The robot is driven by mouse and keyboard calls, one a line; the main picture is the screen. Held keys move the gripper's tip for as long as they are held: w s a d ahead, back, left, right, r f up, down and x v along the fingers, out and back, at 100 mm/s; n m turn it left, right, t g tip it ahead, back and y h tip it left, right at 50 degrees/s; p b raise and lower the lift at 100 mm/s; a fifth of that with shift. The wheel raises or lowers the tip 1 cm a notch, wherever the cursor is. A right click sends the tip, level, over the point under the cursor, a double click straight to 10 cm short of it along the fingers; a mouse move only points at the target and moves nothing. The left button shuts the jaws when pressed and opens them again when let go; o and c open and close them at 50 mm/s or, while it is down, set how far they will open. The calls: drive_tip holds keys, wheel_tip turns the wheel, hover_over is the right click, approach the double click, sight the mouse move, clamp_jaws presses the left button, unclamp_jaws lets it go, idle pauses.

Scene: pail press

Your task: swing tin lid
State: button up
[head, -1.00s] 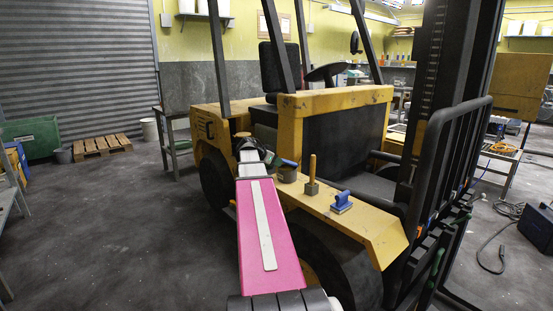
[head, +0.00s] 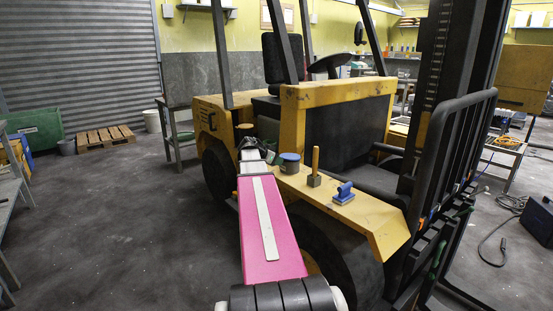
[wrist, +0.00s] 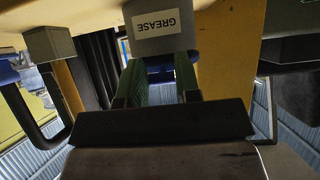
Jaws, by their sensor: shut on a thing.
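The grey grease tin (head: 290,167) stands on the forklift's yellow side ledge, with a teal-blue lid (head: 289,156) at its top. In the wrist view, which is upside down, the tin (wrist: 165,28) shows its GREASE label. My gripper (head: 275,158) reaches the tin from the left in the head view. In the wrist view its green fingers (wrist: 163,72) are shut on the lid, a bluish part of which shows between them. The fingers hide most of the lid, so I cannot tell whether it sits fully on the rim.
A wooden-handled block tool (head: 315,169) and a blue-handled brush (head: 344,193) stand to the right on the yellow ledge (head: 378,222). The forklift's dark mast (head: 450,100) rises farther right. The floor left of my arm is open.

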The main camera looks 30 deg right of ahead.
drive_tip(key=shift+f, duration=0.1)
drive_tip(key=shift+a+f, duration=0.1)
drive_tip(key=shift+f, duration=0.55)
drive_tip(key=o, duration=0.8)
drive_tip(key=shift+o, duration=0.2)
drive_tip(key=shift+r, duration=0.1)
drive_tip(key=w+v, duration=0.1)
drive_tip(key=v, duration=1)
drive_tip(key=s+a+f+n+y, duration=0.2)
drive_tip(key=a+f+n+y, duration=0.15)
drive_tip(key=a+f, duration=0.55)
drive_tip(key=s+a+f+n+y, duration=0.2)
drive_tip(key=a+f+n, duration=0.3)
drive_tip(key=a+f, duration=0.35)
drive_tip(key=s+a+f+n+y, duration=0.3)
drive_tip(key=s+a+f+n, duration=0.1)
drive_tip(key=a, duration=0.5)
drive_tip(key=s+a+f+n+g+y, duration=0.1)
drive_tip(key=s+a+f+n+y, duration=0.2)
drive_tip(key=s+a+f, duration=0.3)
wheel_tip(320, 180, down, 3)
drive_tip(key=a+n, duration=0.1)
drive_tip(key=a, duration=0.1)
drive_tip(key=shift+s+a, duration=0.25)
drive_tip(key=shift+a, duration=0.15)
